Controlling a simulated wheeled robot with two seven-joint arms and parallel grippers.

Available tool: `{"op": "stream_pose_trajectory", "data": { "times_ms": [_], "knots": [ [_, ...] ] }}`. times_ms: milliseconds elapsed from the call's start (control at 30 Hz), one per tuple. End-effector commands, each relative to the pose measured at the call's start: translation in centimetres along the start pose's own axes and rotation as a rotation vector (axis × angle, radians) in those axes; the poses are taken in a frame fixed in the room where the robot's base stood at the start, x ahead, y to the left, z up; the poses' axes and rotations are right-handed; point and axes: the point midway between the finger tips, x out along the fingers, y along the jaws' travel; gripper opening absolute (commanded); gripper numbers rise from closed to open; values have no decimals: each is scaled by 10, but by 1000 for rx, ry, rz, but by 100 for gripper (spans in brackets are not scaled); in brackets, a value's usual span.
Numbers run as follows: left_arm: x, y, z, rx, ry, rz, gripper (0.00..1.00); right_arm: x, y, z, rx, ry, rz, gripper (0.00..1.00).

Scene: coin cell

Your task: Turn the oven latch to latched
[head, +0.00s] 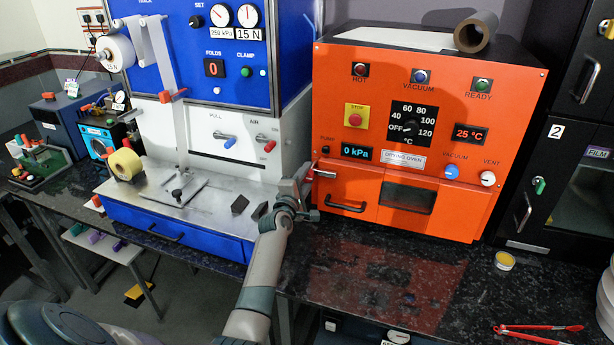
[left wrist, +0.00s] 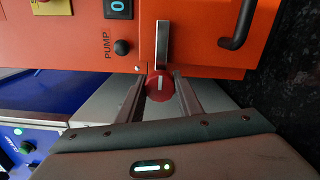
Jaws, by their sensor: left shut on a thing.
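The orange drying oven (head: 480,110) stands right of centre in the head view. Its latch (head: 326,174) is a silver bar at the left of the oven's front, lying level. In the left wrist view the bar (left wrist: 162,44) runs away from a red round end with a white line (left wrist: 159,86). My left gripper (head: 304,187) is at the oven's left front edge. In the left wrist view its two fingers (left wrist: 160,92) lie either side of the red end and are shut on it. My right gripper is out of view.
A door handle (head: 345,207) and the window (head: 407,197) are right of the latch. The black pump knob (left wrist: 122,47) is close by. The blue press (head: 225,120) stands to the left. Red pliers-like tool (head: 540,328) and a small yellow cup (head: 505,260) lie on the dark bench (head: 400,285), otherwise clear in front.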

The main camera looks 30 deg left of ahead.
Motion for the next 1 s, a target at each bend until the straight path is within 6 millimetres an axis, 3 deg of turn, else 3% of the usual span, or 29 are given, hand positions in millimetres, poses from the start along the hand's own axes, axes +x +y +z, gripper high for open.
{"op": "stream_pose_trajectory", "data": {
  "times_ms": [267,300,367,767,1000],
  "knots": [
    [0,-2,0,-5,0,-2,0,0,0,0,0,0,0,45],
    [0,-2,0,-5,0,-2,39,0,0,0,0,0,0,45],
    [0,-1,0,-5,0,-2,51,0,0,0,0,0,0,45],
    [-2,-1,0,-3,0,-1,51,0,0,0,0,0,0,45],
    [-18,-1,0,-4,0,0,51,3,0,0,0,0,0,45]
  ]
}}
